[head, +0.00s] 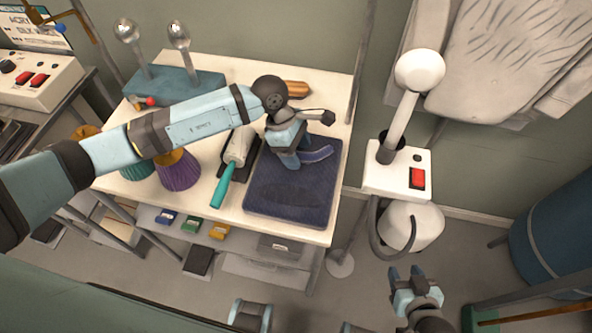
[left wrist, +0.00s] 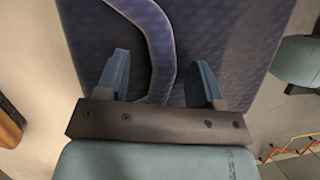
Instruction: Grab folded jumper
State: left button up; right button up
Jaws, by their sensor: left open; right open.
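The folded jumper (head: 285,203) is a dark navy square lying flat on the pale table. It fills much of the left wrist view (left wrist: 245,45), where a raised, curved lighter band (left wrist: 152,30) runs over it. My left gripper (head: 293,160) is over the jumper's far part, pointing down; the arm hides some of it. In the left wrist view the left gripper's fingers (left wrist: 160,82) are apart, with the band between them. I cannot tell whether they touch the cloth. My right gripper (head: 407,272) is open and empty at the lower right, away from the table.
Left of the jumper, a lint roller with a teal handle (head: 223,186) lies on the pale table (head: 190,208). A purple ribbed cone (head: 178,172) stands further left. A garment steamer (head: 398,178) stands right of the table. Floor between the table and my right gripper is mostly open.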

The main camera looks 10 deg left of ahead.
pick_arm(q)
grip_shut()
jog(key=shift+r, duration=0.1)
dwell(0.3)
